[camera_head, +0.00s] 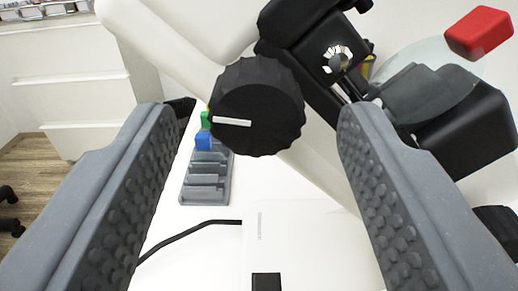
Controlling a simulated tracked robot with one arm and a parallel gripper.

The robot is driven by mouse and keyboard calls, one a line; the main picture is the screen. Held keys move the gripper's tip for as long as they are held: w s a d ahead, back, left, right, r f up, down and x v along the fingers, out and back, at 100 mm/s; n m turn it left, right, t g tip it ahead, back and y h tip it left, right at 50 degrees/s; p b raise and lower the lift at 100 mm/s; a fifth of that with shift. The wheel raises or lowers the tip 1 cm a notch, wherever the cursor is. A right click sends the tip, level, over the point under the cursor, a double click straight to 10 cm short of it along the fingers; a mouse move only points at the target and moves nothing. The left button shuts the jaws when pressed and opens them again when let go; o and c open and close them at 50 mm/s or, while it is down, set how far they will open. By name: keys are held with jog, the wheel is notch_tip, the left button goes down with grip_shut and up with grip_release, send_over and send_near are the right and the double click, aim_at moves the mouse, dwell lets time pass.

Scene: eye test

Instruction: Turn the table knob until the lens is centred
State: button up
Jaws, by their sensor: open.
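The table knob (262,88) is black and ribbed, with a white pointer line that points left. It sits on a white arm in the upper middle of the view. My gripper (262,125) is open, one grey finger on each side of the view. The knob shows between and beyond the fingers, and I see no contact. A clear round lens (425,55) shows at the upper right, partly hidden by dark holders. I cannot tell whether it is centred.
A grey slotted rack (206,180) with blue and green blocks stands on the white table behind the knob. A black cable (190,231) runs to a white box (300,240). A red block (479,32) is at the upper right. White drawers (68,85) stand at the left.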

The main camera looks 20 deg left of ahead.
jog(key=p+v, duration=0.2)
jog(key=v, duration=1)
jog(key=shift+s, duration=0.15)
jog(key=s+d+r+h+p, duration=0.15)
jog(key=d+r, duration=0.25)
jog(key=r, duration=0.4)
jog(key=s+d+r+m, duration=0.15)
jog(key=d+r, duration=0.25)
jog(key=r, duration=0.5)
jog(key=s+d+r+h+p, duration=0.15)
jog(key=d+r, duration=0.25)
jog(key=r, duration=0.4)
jog(key=s+d+r+g+h, duration=0.1)
jog(key=s+d+r, duration=0.3)
jog(key=s+r, duration=0.4)
jog(key=s+d+r+m+g+h+p, duration=0.1)
jog(key=s+d+r, duration=0.3)
jog(key=s+r, duration=0.4)
jog(key=shift+s+r, duration=0.2)
jog(key=shift+s, duration=0.35)
jog(key=shift+d+m, duration=0.15)
jog(key=shift+m, duration=0.1)
